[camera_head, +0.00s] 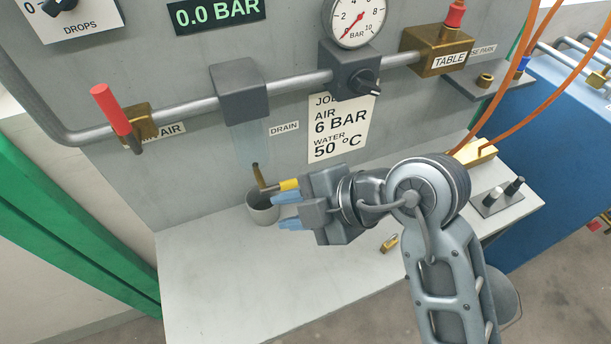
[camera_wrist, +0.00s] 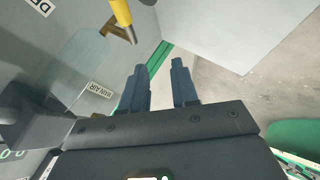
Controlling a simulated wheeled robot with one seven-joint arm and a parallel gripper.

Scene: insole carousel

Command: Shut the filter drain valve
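The filter's drain valve (camera_head: 257,176) hangs under the clear filter bowl (camera_head: 252,146), beside the DRAIN label (camera_head: 284,128). Its yellow-sleeved lever (camera_head: 289,185) points sideways to the right, roughly level. The yellow lever also shows at the top of the wrist view (camera_wrist: 121,12). My gripper (camera_head: 279,212) is close by, just below and in front of the lever, with its blue fingers pointing left. In the wrist view the two fingers (camera_wrist: 159,67) are apart with nothing between them. The lever is beyond the fingertips; I see no contact.
A grey cup (camera_head: 262,210) stands under the drain, close to my fingers. A red main air lever (camera_head: 110,108) is on the pipe at left. The gauge (camera_head: 356,20) and regulator knob (camera_head: 364,82) are above right. The bench top (camera_head: 215,290) is clear in front.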

